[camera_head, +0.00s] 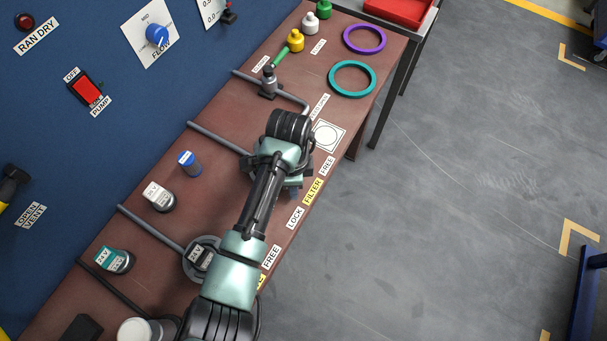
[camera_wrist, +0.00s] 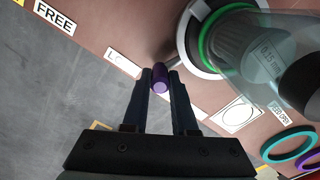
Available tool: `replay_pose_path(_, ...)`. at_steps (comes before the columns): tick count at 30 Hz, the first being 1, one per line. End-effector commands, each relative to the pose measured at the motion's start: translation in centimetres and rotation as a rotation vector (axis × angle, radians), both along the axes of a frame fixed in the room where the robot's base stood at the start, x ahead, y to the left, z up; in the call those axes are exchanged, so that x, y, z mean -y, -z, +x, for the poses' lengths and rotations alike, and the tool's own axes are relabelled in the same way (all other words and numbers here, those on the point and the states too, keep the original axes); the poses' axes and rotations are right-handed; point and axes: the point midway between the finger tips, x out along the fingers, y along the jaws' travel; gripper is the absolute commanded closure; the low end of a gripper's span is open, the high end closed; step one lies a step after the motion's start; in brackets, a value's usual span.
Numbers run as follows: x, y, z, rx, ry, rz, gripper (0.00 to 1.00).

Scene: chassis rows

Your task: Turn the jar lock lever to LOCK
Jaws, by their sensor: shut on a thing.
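In the wrist view my gripper (camera_wrist: 158,74) has its two dark fingers closed around the purple lever knob (camera_wrist: 161,82). The thin lever behind the knob runs toward the foot of a clear jar (camera_wrist: 242,50) with a green ring, at upper right. The LOCK label (camera_wrist: 121,62) lies just left of the fingers, partly hidden by one. In the head view my gripper (camera_head: 290,186) is beside the LOCK label (camera_head: 296,217), FILTER label (camera_head: 313,191) and FREE label (camera_head: 327,166). My arm hides the jar and lever there.
A teal ring (camera_head: 352,65) and a purple ring (camera_head: 364,28) lie at the bench's far end. Grey pipes (camera_head: 220,138) run from the blue panel (camera_head: 60,150) across the bench. Another FREE label (camera_head: 271,257) is nearer. Open floor (camera_head: 450,180) lies right of the bench.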

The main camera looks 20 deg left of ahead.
Motion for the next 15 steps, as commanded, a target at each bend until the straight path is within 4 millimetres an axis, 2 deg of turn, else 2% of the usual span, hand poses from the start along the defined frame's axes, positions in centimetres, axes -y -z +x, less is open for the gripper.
replay_pose_path(6,-0.57,-0.25,-0.72,0.001,0.108,0.0,1.0)
replay_pose_path(15,-0.9,-0.08,-1.07,0.002,0.169,0.0,1.0)
